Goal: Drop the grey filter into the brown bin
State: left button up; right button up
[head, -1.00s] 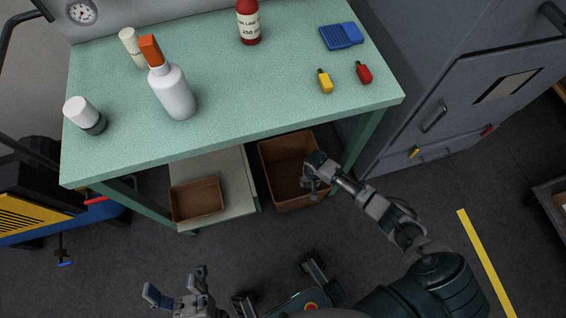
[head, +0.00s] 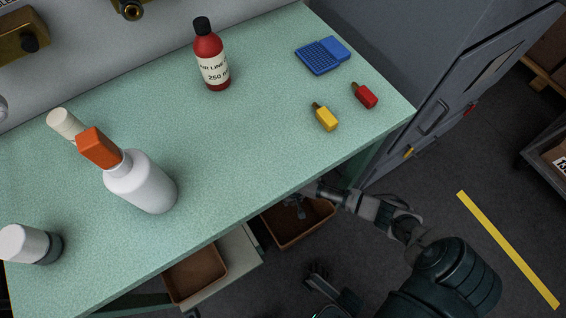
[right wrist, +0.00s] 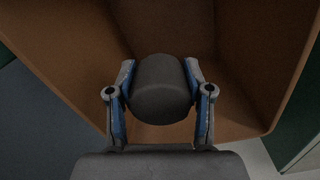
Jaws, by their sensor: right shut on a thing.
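The grey filter (right wrist: 162,90) is a dark grey cylinder between the blue-sided fingers of my right gripper (right wrist: 160,78), which is shut on it. In the head view my right gripper (head: 297,207) is over the brown bin (head: 302,235) under the bench's right end, partly hidden by the bench top. The bin's walls (right wrist: 72,48) surround the filter in the right wrist view. The filter appears held at or inside the bin's opening; its exact height is unclear.
A smaller brown tray (head: 196,277) sits on the low shelf (head: 236,254). The green bench top (head: 240,150) overhangs my right gripper and carries a white spray bottle (head: 145,182), a red bottle (head: 212,62) and small items. A grey cabinet (head: 440,80) stands to the right.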

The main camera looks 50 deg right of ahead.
jog(key=shift+d+f, duration=0.1)
jog(key=shift+f, duration=0.05)
jog(key=shift+w, duration=0.1)
jog(key=o, duration=1.4)
jog(key=shift+a+r, duration=0.2)
jog(key=shift+c, duration=0.2)
jog(key=shift+d, duration=0.1)
jog(key=shift+r, duration=0.2)
notch_tip(320, 180, up, 11)
jog(key=shift+r, duration=0.2)
